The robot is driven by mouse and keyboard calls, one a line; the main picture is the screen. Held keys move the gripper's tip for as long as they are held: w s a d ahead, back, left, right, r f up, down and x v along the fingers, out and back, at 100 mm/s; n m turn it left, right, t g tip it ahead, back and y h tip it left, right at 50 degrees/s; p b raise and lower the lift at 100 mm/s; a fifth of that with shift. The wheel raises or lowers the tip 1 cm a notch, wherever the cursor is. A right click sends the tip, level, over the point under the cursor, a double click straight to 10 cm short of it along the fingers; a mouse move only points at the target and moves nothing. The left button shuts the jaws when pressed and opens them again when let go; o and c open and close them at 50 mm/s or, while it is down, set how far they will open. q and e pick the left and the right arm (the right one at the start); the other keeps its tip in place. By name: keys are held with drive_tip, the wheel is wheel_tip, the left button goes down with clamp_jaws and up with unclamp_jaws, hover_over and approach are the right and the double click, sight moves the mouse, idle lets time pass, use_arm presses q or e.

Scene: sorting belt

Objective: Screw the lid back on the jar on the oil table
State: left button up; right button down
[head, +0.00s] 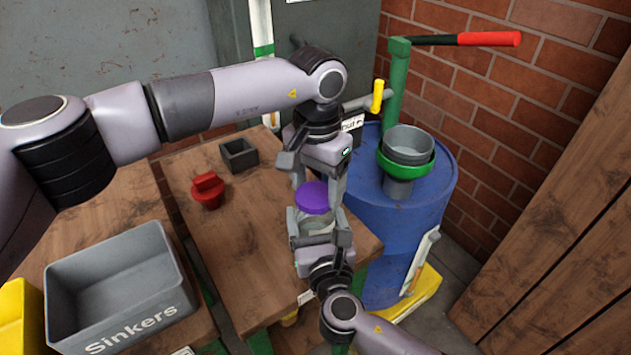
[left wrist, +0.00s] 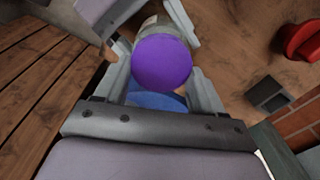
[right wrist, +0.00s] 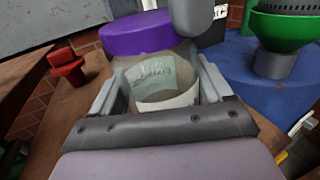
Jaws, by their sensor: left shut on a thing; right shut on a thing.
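The glass jar (head: 314,224) stands upright above the wooden table's near right part; its pale paper label (right wrist: 165,82) shows in the right wrist view. The purple lid (head: 313,197) is over the jar's mouth and also shows in the left wrist view (left wrist: 162,62). I cannot tell whether it is threaded on. My left gripper (head: 320,190) reaches down from above and is shut on the lid, a finger on either side. My right gripper (head: 320,238) comes from the near side and is shut on the jar's body (right wrist: 155,75).
A red object (head: 207,190) and a small dark square box (head: 239,154) stand on the wooden table (head: 255,225). A blue drum (head: 375,215) with a green-rimmed funnel (head: 407,158) stands to the right. A grey "Sinkers" bin (head: 120,285) is at left.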

use_arm(q)
drive_tip(key=shift+m, duration=0.7)
drive_tip(key=o, duration=1)
drive_tip(key=shift+r, duration=2.3)
